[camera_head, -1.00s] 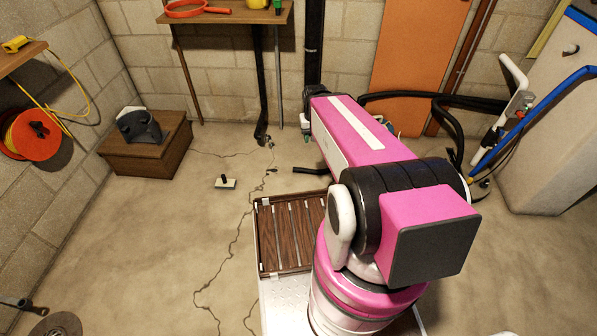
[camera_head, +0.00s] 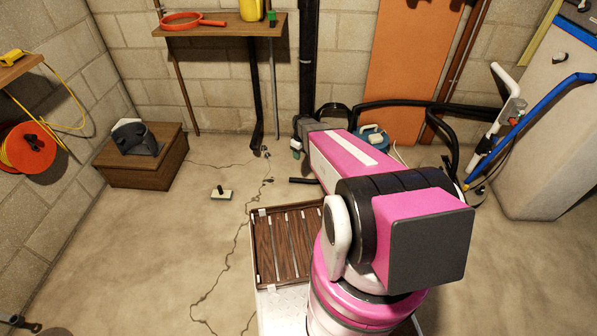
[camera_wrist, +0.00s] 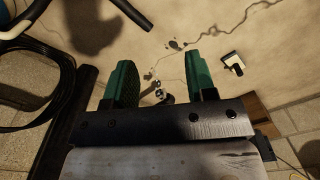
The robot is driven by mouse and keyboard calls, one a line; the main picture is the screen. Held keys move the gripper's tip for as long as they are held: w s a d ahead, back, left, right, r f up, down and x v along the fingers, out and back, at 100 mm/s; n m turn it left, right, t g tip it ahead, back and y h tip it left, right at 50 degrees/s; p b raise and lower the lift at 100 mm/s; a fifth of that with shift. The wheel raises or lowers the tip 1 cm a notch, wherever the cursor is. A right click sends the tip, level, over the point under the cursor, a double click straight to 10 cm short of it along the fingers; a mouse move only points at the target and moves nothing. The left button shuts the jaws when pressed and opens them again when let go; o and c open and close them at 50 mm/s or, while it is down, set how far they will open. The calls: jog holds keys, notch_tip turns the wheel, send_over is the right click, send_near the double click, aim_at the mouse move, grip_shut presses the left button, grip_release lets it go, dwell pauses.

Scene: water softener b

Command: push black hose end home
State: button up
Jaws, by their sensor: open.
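A black hose (camera_head: 430,103) runs along the back wall from the softener's side. A short black hose end (camera_head: 303,181) lies on the floor just below my gripper in the head view; my arm hides what lies behind it. In the wrist view a black hose (camera_wrist: 32,18) curves across the top left corner, outside the fingers. My gripper (camera_head: 297,149) is near the back wall, beside the vertical black pipe (camera_head: 307,75). In the wrist view my gripper (camera_wrist: 162,82) has its two green fingers wide apart, with nothing held between them.
A coiled black hose (camera_wrist: 40,85) is at the wrist view's left. A thinner black pipe (camera_head: 257,110) reaches the floor left of my gripper. The softener cabinet (camera_head: 550,130) is right.

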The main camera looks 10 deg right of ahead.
aim_at(298, 179)
jog(key=w+f+n, duration=0.2)
jog(key=w+f, duration=0.2)
jog(key=f, duration=0.4)
jog(key=w+d+f+n, duration=0.1)
jog(key=w+f, duration=0.3)
jog(key=f, duration=0.4)
jog(key=w+f+n, duration=0.4)
jog(key=f, duration=0.5)
jog(key=shift+d, duration=0.15)
jog(key=shift+w+f, duration=0.15)
jog(key=shift+f, duration=3.8)
jog(key=shift+c, duration=1.2)
jog(key=c, duration=0.6)
jog(key=shift+o, duration=0.2)
jog(key=shift+r, duration=2.55)
